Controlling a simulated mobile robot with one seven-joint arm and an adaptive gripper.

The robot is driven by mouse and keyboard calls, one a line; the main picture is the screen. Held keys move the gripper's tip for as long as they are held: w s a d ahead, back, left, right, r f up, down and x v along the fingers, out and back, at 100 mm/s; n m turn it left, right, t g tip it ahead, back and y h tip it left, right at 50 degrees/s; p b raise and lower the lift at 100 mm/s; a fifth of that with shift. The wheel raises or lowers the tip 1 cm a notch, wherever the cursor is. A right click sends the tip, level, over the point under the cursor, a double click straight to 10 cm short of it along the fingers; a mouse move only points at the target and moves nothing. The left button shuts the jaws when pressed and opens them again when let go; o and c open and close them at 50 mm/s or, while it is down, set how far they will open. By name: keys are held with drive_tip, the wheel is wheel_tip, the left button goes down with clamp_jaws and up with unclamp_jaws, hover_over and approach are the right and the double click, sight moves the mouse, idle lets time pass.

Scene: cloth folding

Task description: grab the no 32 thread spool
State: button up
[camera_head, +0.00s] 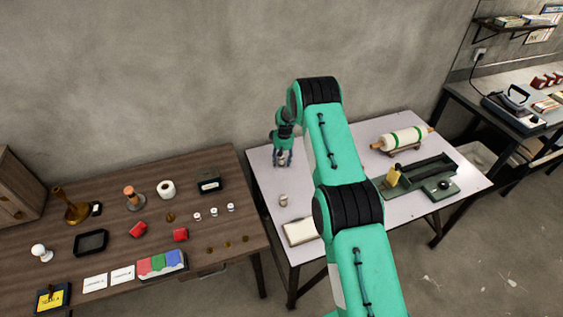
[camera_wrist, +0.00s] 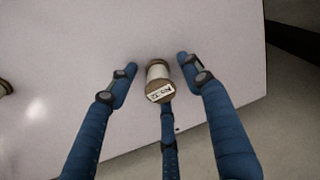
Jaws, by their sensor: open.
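A thread spool (camera_wrist: 158,80) with pale thread and a brown end is in the wrist view, with a white label whose small writing I cannot read for certain. My gripper (camera_wrist: 158,66) is open, with blue fingers on either side of this spool and a third finger below it in the picture. Gaps show beside the two side fingers; I cannot tell if the third finger touches the spool. In the head view my gripper (camera_head: 283,161) is low over the back left of the white table (camera_head: 330,206), and its fingers mostly hide this spool.
Another small spool (camera_head: 283,200) stands nearer the front of the white table, with a pale folded cloth or pad (camera_head: 300,231) in front of it. A large roller (camera_head: 402,139) and a green tray (camera_head: 420,178) are to the right. A cluttered wooden table (camera_head: 120,262) is to the left.

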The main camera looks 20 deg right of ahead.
sight(282, 158)
drive_tip(key=c, duration=1.1)
drive_tip(key=shift+r, duration=0.2)
drive_tip(key=shift+r, duration=1.45)
drive_tip(key=shift+s+r, duration=0.2)
drive_tip(key=shift+s, duration=0.05)
drive_tip(key=s, duration=0.5)
drive_tip(key=s+a+r+p, duration=0.1)
drive_tip(key=s, duration=0.4)
drive_tip(key=s+a, duration=0.1)
drive_tip(key=s, duration=0.4)
drive_tip(key=shift+s+a+r, duration=0.15)
drive_tip(key=shift+a+r, duration=0.05)
drive_tip(key=shift+a, duration=0.05)
